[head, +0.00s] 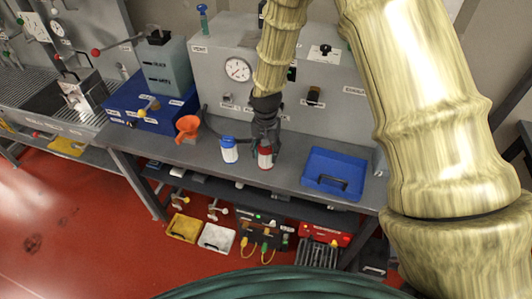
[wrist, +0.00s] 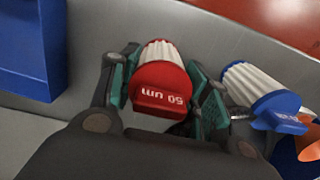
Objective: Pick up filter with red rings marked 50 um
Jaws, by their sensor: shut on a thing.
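The filter with red rings (wrist: 162,82) has a white pleated body and a red end marked 50 um, upside down in the wrist view. My gripper (wrist: 165,95) is shut on it, with one finger pressed on each side. In the head view my gripper (head: 264,135) points down at the bench, with the red-ringed filter (head: 265,157) between its fingers. The filter looks upright; I cannot tell whether its base touches the bench. A similar filter with blue rings (head: 229,150) stands just to the left; in the wrist view it (wrist: 262,95) is right of my gripper.
An orange funnel (head: 187,127) stands left of the blue filter. A blue tray (head: 333,174) lies to the right on the grey bench (head: 285,178). A grey panel with a gauge (head: 237,69) rises behind. Bare bench lies between the filter and the tray.

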